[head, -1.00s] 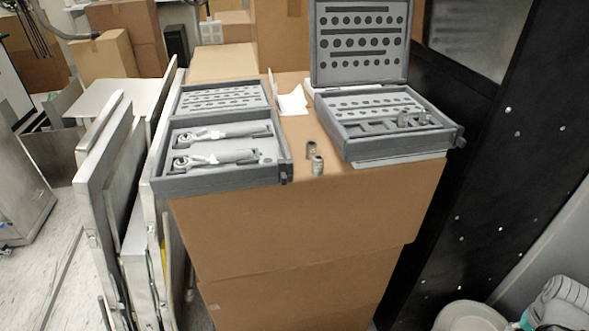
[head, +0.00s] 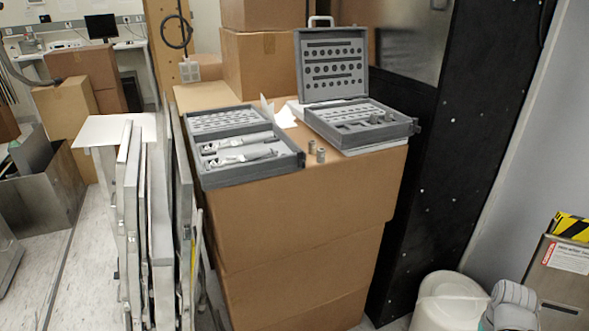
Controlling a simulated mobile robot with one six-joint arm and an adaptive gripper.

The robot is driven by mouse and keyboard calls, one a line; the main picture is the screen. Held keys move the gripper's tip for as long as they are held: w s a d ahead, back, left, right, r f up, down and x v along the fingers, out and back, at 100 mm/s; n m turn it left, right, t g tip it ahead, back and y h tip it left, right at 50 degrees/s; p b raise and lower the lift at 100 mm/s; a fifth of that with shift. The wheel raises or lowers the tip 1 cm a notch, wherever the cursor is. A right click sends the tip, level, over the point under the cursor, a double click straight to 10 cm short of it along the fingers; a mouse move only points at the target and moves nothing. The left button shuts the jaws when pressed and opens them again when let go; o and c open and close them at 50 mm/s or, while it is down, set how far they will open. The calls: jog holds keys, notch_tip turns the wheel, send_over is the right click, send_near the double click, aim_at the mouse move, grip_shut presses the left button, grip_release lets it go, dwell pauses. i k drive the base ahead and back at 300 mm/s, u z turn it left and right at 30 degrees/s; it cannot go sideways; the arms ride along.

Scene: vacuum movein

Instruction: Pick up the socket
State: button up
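The left case (head: 250,178) holds two ratchet wrenches (head: 238,159). The right case (head: 362,126) has its lid raised, with rows of holes and a few sockets (head: 377,118) in its tray. My gripper is not in view.
The stacked cardboard boxes (head: 300,230) bear the cases. Metal panels (head: 150,225) lean at the left. A black panel (head: 435,150) stands close on the right, with a white bin (head: 450,300) on the floor at lower right.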

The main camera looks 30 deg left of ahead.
aim_at(321, 153)
jog(key=k, duration=1.1)
jog(key=u, duration=1.65)
jog(key=i, duration=1.05)
